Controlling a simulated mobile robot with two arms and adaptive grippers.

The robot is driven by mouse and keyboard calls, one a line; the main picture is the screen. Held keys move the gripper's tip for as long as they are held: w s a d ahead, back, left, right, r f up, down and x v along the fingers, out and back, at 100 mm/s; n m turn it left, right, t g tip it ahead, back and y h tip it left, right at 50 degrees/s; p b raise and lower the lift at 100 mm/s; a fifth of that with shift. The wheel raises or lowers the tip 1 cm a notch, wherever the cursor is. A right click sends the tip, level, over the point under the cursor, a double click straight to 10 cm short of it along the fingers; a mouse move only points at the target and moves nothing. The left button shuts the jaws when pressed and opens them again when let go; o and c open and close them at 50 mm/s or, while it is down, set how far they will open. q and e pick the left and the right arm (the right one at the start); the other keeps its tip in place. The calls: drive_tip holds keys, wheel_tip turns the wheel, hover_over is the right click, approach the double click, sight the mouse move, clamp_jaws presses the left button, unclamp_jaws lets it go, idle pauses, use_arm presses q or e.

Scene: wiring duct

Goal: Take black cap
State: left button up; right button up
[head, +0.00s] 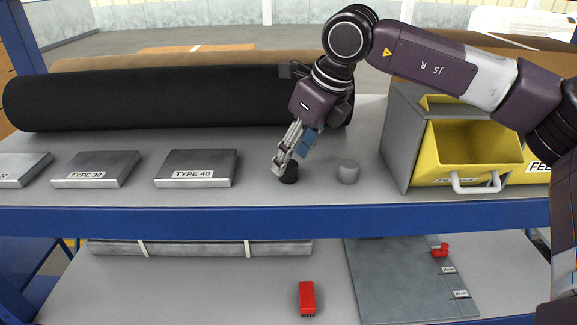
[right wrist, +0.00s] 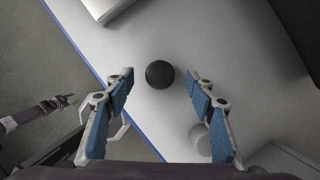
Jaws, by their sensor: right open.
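The black cap (head: 289,175) is a short dark cylinder on the upper shelf, right of the TYPE 40 block. My right gripper (head: 281,166) is just above it, pointing down, and covers part of it. In the right wrist view the black cap (right wrist: 159,74) appears round, in the gap between the open fingertips of my right gripper (right wrist: 160,80). Both fingers look clear of it. A dark arm at the left of that view, seemingly mine, ends in a small left gripper (right wrist: 66,101); its opening is too small to judge.
A grey cap (head: 348,171) stands to the right, and a yellow bin (head: 470,150) in a grey housing beyond it. The TYPE 40 block (head: 196,168) is to the left. A black roll (head: 170,97) lies behind. The blue shelf edge (head: 250,218) runs in front.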

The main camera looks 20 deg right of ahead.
sight(289, 163)
drive_tip(key=x, duration=0.3)
drive_tip(key=shift+w+f+p, duration=0.1)
drive_tip(key=shift+f+p, duration=0.15)
drive_tip(key=shift+p, duration=0.15)
drive_tip(key=c, duration=1.1)
drive_tip(key=shift+c, duration=0.2)
drive_tip(key=shift+r, duration=0.1)
